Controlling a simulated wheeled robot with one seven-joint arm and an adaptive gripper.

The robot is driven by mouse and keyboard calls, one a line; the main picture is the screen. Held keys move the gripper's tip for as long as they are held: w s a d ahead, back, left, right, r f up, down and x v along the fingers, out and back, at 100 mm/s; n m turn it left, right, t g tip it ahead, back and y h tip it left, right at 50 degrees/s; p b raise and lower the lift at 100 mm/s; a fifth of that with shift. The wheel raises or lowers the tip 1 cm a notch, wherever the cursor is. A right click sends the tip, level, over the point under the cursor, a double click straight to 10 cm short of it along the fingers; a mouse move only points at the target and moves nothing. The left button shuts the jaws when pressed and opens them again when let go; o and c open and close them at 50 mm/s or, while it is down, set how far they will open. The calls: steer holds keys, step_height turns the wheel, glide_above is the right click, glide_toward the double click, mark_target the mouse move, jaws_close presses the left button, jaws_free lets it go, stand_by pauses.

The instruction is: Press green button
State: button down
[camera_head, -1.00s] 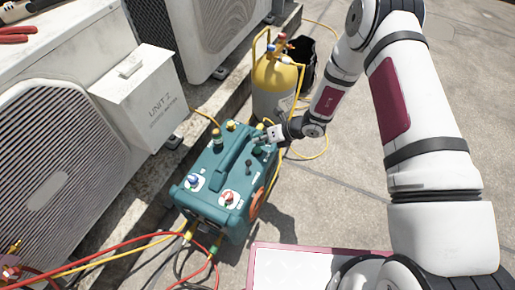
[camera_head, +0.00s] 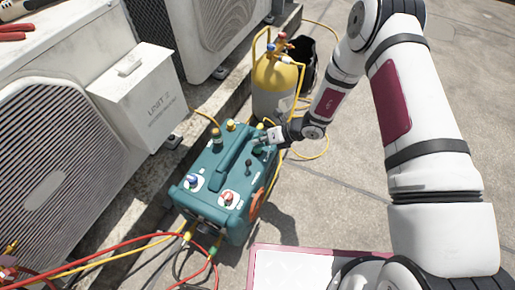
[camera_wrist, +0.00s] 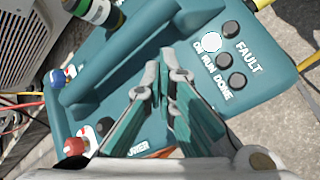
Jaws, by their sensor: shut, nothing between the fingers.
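The teal machine (camera_head: 222,170) stands on the ground at the centre of the head view, with its top panel facing up. My gripper (camera_head: 259,141) is shut and empty over the far right part of that top. In the wrist view, my gripper (camera_wrist: 165,75) points at the panel (camera_wrist: 265,75), with its closed fingers left of a bright white round light (camera_wrist: 211,42) and several dark round ones. Labels there include FAULT and DONE. I cannot make out a green button; the fingers cover part of the panel. I cannot tell whether the fingertips touch it.
A yellow-topped cylinder (camera_head: 274,83) stands just beyond the machine. Condenser units (camera_head: 60,150) and a grey box marked UNIT (camera_head: 140,98) line the left. Red and yellow hoses (camera_head: 105,250) run at lower left. Open concrete (camera_head: 340,200) lies to the right.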

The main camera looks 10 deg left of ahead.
steer(key=shift+f+b, duration=0.45)
steer(key=shift+f, duration=0.2)
stand_by(0.4)
steer(key=shift+r, duration=0.1)
steer(key=shift+r+p, duration=0.85)
steer(key=shift+r, duration=0.35)
steer(key=shift+r, duration=0.1)
steer(key=shift+r+p, duration=1.75)
steer(key=shift+r, duration=0.7)
